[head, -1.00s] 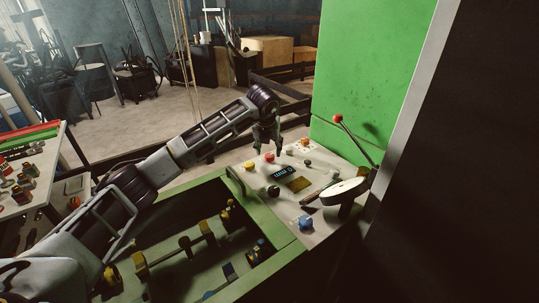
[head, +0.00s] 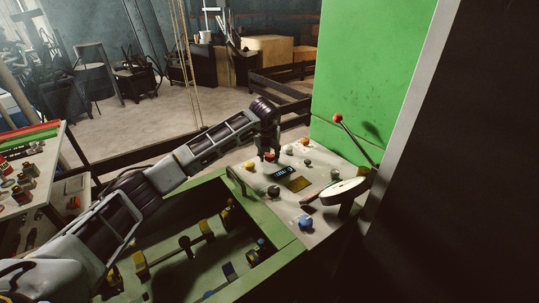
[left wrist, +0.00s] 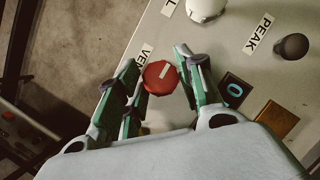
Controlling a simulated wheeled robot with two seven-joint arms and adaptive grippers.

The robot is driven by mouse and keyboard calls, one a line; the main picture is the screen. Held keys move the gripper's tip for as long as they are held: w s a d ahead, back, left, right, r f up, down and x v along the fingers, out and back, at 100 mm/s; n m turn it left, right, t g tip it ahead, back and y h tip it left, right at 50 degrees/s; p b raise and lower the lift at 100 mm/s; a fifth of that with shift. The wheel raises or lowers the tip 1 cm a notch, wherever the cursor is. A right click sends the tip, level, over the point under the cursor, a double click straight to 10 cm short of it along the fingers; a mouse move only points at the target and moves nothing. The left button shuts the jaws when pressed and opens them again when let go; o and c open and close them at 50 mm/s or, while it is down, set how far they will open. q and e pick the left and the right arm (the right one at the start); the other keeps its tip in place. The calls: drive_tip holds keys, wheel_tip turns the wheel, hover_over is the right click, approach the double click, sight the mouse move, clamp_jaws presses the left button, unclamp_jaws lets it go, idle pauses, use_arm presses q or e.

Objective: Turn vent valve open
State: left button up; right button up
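In the left wrist view the knob (left wrist: 160,77) lies between my left gripper's fingers (left wrist: 160,70), beside a label of which "VEN" shows. The fingers are open, one on each side of the knob. I cannot tell whether either one touches it. In the head view the left gripper (head: 268,156) points down at the far left part of the control panel (head: 322,176), and its fingers mostly cover the knob. My right gripper is not in view.
A white knob (left wrist: 205,8) and a dark knob (left wrist: 291,46) by the "PEAK" label stand close by. A small display (head: 284,172) and a yellow plate (head: 300,184) are on the panel. A red-tipped lever (head: 338,118) and a white disc (head: 346,191) rise at the right.

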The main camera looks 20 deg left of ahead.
use_arm(q)
drive_tip(key=c, duration=0.5)
